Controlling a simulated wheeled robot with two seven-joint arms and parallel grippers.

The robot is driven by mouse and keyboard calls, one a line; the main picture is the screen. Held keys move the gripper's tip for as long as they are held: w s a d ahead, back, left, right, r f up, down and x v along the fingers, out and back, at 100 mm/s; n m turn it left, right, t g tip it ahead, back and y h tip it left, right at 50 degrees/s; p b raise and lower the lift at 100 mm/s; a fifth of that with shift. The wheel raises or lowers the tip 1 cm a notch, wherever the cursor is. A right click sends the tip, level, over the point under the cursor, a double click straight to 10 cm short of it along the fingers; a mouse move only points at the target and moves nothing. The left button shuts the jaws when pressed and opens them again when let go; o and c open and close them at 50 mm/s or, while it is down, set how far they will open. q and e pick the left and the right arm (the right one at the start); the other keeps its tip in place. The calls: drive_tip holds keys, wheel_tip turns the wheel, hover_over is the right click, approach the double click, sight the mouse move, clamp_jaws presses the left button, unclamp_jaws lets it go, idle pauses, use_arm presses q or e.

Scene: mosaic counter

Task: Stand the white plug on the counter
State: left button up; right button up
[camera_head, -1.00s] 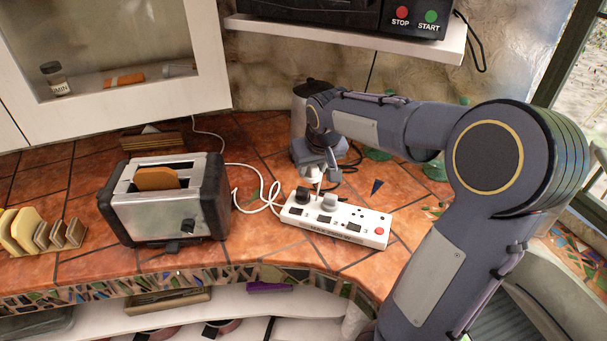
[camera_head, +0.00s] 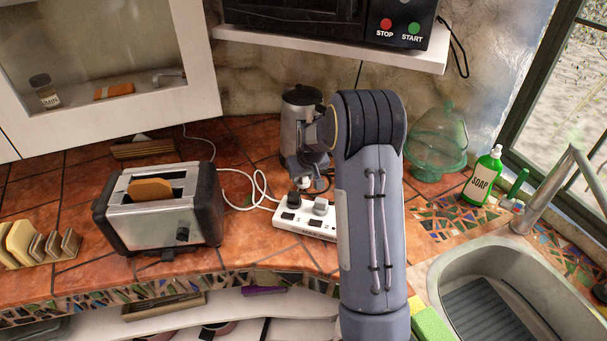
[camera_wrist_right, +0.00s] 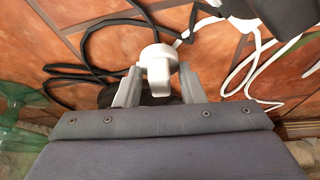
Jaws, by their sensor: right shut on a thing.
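The white plug (camera_wrist_right: 158,68) is held between the fingers of my right gripper (camera_wrist_right: 160,87), which is shut on it. In the wrist view tiled counter shows around and beyond the plug. In the head view my right gripper (camera_head: 313,174) is over the counter (camera_head: 242,152), just behind the white power strip (camera_head: 290,222) and in front of the metal kettle (camera_head: 300,105). My right arm hides the strip's right end. I cannot tell the plug's exact height above the tiles. My left gripper is not in view.
A black plug (camera_head: 294,199) and a grey plug (camera_head: 320,206) sit in the strip. A toaster (camera_head: 160,215) stands left. White and black cords lie near the gripper. A green glass dome (camera_head: 438,140), soap bottle (camera_head: 483,178) and sink (camera_head: 490,270) are right.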

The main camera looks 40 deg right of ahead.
drive_tip(key=shift+f, duration=0.2)
drive_tip(key=o, duration=1)
